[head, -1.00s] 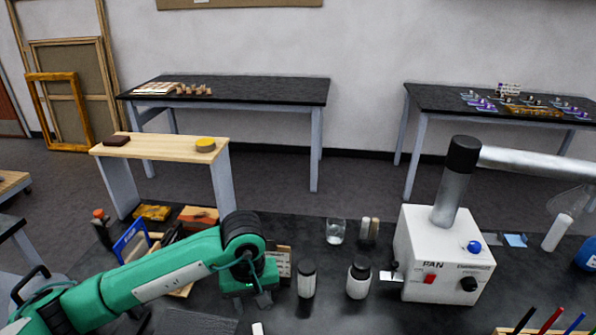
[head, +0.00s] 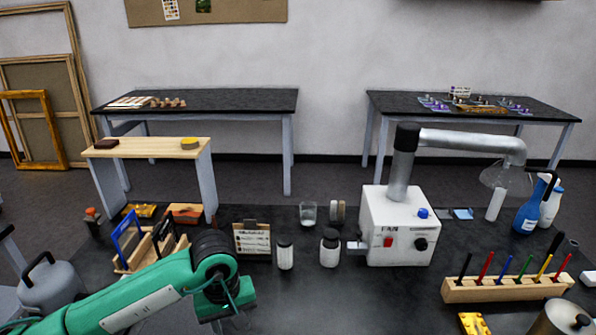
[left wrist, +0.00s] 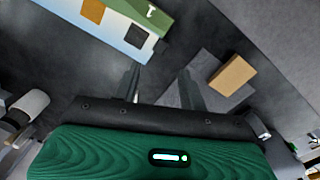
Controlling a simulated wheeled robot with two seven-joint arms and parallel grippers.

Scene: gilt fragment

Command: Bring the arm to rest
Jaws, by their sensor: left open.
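My left arm comes in green from the lower left of the head view. Its gripper (head: 238,312) hangs over the dark bench near the front edge of the picture, and its fingertips are mostly cut off there. In the left wrist view the two fingers (left wrist: 160,85) stand apart with nothing between them. Below them lies the dark bench top, with a grey flat pad (left wrist: 205,80) and a tan block (left wrist: 232,75) on it. My right gripper is in neither view.
Near the arm stand a clipboard (head: 252,239), two dark-capped jars (head: 285,256) and a wooden rack (head: 140,255). A white fan box (head: 398,228) with a duct stands right of them. A pen holder (head: 505,290) is at the right. The bench between arm and pen holder is mostly clear.

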